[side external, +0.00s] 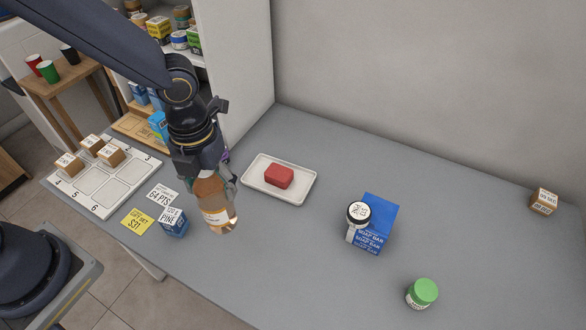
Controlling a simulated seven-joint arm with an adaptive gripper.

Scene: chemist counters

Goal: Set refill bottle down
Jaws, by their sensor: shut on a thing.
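The refill bottle (217,211) is an amber, see-through bottle with a pale label, in the middle left of the side external view. My gripper (209,174) points down and is shut on its upper part, which the fingers hide. The bottle looks slightly tilted. It is over the grey counter (300,255), between the small blue box and the white tray. I cannot tell whether its base touches the counter.
Left of the bottle are a blue box (173,222), a white card (162,195), a yellow card (137,222) and a numbered board (107,188) with small boxes. A white tray (257,188) holds a red bar (279,176). A blue soap box (373,228), white-lidded jar (357,216) and green-lidded jar (422,293) stand right.

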